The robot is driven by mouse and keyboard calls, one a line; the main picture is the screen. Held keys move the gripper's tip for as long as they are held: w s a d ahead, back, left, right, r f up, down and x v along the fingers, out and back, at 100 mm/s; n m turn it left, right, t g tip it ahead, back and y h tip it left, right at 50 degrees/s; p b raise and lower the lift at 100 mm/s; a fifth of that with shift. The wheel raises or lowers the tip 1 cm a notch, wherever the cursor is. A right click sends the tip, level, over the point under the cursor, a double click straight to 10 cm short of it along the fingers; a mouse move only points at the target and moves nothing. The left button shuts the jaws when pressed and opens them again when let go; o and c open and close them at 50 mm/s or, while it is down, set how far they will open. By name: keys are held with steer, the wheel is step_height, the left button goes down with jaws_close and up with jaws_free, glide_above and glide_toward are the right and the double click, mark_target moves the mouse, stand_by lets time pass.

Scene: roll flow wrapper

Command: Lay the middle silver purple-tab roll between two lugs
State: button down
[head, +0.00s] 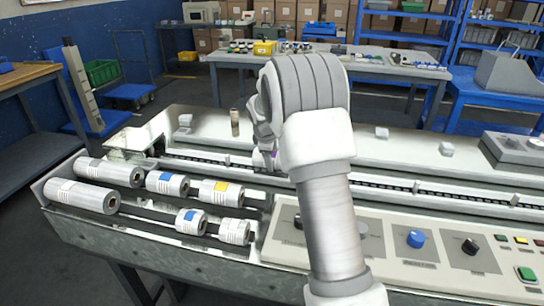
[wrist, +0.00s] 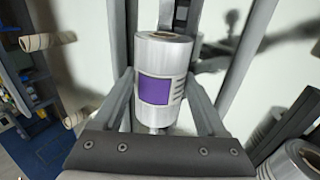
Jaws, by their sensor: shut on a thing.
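The silver roll with a purple tab (wrist: 178,58) is between the fingers of my gripper (wrist: 163,92) in the wrist view, and the gripper is shut on it. In the head view only a small part of this roll (head: 263,159) shows beside my arm, over the long conveyor channel; my arm hides most of the gripper. The channel holds a dark chain (head: 400,190) with small pale lugs spaced along it. A dark strip runs beyond the roll's far end in the wrist view. I cannot tell whether the roll touches the channel floor.
A tray (head: 140,207) at left holds several silver rolls, with blue tabs (head: 167,183), a yellow tab (head: 222,187) or white labels. A brown cylinder (head: 235,122) stands on the back deck. A control panel (head: 440,250) with knobs lies at front right.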

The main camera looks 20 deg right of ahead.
steer(key=shift+f, duration=0.35)
steer(key=shift+c, duration=0.6)
jaws_free()
steer(key=shift+o, duration=0.6)
steer(key=shift+f, duration=0.1)
steer(key=shift+s, duration=0.15)
steer(key=p+v, duration=0.3)
steer(key=v, duration=1.4)
steer(key=shift+r, duration=0.4)
